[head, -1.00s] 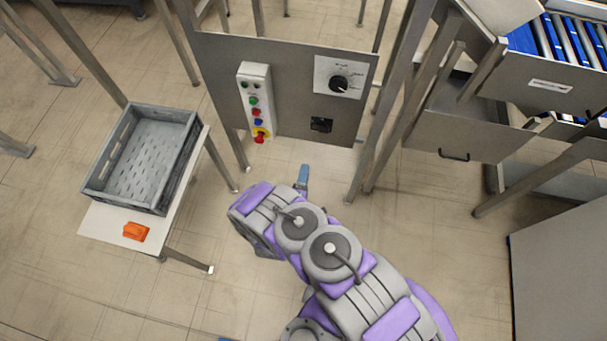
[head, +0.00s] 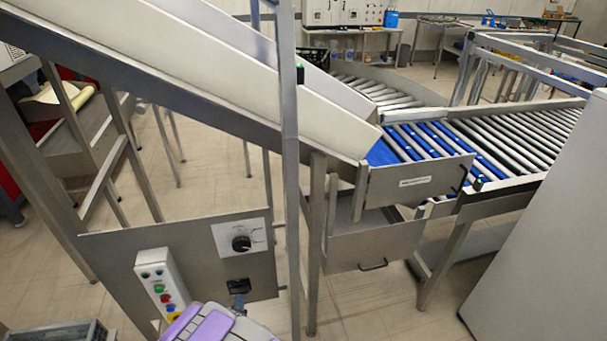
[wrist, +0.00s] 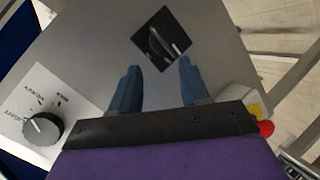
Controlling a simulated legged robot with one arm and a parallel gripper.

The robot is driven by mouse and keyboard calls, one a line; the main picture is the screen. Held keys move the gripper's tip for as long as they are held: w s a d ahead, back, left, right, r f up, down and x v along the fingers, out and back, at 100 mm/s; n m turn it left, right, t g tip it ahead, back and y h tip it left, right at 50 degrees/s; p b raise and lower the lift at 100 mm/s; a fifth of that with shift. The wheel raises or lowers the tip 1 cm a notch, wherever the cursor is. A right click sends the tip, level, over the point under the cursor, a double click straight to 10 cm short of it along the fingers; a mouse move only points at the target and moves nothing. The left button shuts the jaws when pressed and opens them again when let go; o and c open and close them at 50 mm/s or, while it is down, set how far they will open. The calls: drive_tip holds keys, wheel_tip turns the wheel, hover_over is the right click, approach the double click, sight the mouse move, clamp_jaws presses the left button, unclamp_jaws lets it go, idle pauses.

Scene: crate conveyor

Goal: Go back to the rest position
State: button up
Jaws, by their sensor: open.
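My gripper (wrist: 160,82) is open and empty in the wrist view, with its two blue fingers apart. It points at the grey metal control panel (wrist: 95,55), near a black square switch (wrist: 160,40) that lies beyond the fingertips. In the head view my gripper (head: 239,302) is mostly hidden behind my purple and grey arm, and only a bit of blue finger shows just below the black switch (head: 239,286). The gap between fingertips and panel is hard to judge.
The panel (head: 200,262) carries a dial (head: 241,243) and a white button box (head: 160,280). A chute (head: 215,70) slopes above it down to a roller conveyor (head: 505,140). Metal posts stand close by. A grey crate (head: 70,333) shows at bottom left. Floor is open behind the panel.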

drive_tip(key=w+d+r+m+g, duration=0.2)
drive_tip(key=r, duration=0.4)
drive_tip(key=w+d+r+m+g, duration=0.2)
drive_tip(key=d+r, duration=0.1)
drive_tip(key=r, duration=0.3)
drive_tip(key=s+d+r+m+g, duration=0.4)
drive_tip(key=s+d+r, duration=0.2)
drive_tip(key=d+r, duration=0.45)
drive_tip(key=s+d+r+m+g, duration=0.2)
drive_tip(key=s+d+r, duration=0.3)
drive_tip(key=s, duration=0.6)
drive_tip(key=s+d+r+m+g+h, duration=0.1)
drive_tip(key=s+d+r+m+g, duration=0.1)
drive_tip(key=s+d+r, duration=0.4)
drive_tip(key=s+d+r+m+g, duration=0.1)
drive_tip(key=s+d+r+g, duration=0.1)
drive_tip(key=s+d+r, duration=0.3)
drive_tip(key=s+d, duration=0.4)
drive_tip(key=s, duration=0.7)
drive_tip(key=shift+d+r+m+g, duration=0.15)
drive_tip(key=shift+m+g, duration=0.25)
drive_tip(key=shift+c, duration=0.3)
